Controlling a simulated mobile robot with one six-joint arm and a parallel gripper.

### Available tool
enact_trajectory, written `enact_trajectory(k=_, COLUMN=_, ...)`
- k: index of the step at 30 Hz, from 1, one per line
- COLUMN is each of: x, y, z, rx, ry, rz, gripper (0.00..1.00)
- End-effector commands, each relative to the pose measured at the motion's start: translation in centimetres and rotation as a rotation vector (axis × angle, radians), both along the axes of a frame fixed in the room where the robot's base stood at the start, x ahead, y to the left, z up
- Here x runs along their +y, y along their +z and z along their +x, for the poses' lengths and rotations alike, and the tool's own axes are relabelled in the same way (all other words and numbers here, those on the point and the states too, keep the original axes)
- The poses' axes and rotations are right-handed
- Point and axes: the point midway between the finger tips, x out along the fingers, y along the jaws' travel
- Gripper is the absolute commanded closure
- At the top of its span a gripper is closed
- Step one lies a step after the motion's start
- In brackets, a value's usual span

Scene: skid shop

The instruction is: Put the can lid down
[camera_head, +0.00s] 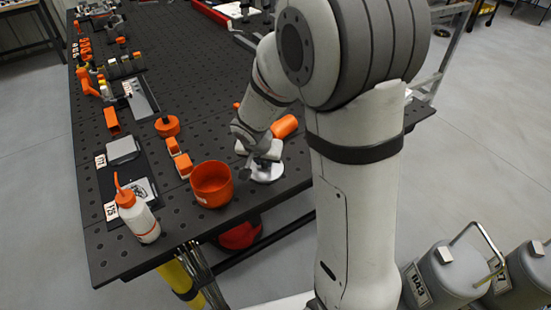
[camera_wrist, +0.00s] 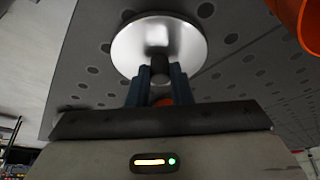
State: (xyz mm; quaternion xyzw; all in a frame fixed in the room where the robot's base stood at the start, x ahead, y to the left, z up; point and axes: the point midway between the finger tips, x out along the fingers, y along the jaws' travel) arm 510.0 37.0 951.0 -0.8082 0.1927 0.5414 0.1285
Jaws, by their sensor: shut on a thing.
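The can lid (camera_wrist: 158,42) is a round, shiny metal disc with a dark knob in its middle. In the wrist view my gripper (camera_wrist: 160,75) is shut on the knob, one blue-grey finger on each side. In the head view the lid (camera_head: 265,174) shows as a pale disc below my gripper (camera_head: 263,157), over the dark perforated table (camera_head: 215,95) near its front edge. I cannot tell whether the lid touches the table or hangs just above it. My arm hides part of the area behind it.
An open orange bowl-like container (camera_head: 211,190) stands just left of the lid. A white bottle with an orange nozzle (camera_head: 138,216) stands near the front-left corner. An orange cylinder (camera_head: 285,126) lies behind the lid. The middle of the table is mostly clear.

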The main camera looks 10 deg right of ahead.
Motion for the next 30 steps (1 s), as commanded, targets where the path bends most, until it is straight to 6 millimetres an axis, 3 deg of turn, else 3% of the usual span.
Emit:
enact_trajectory(k=12, x=-0.05, y=-0.54, z=0.04, rx=-0.002, ry=-0.001, rz=0.001, gripper=1.00)
enact_trajectory(k=13, x=-0.05, y=-0.42, z=0.03, rx=-0.001, ry=-0.001, rz=0.000, gripper=0.79)
enact_trajectory(k=20, x=-0.08, y=-0.36, z=0.03, rx=-0.001, ry=-0.002, rz=0.000, gripper=0.61)
enact_trajectory(k=30, x=-0.11, y=0.00, z=0.03, rx=0.000, ry=-0.002, rz=0.000, gripper=0.59)
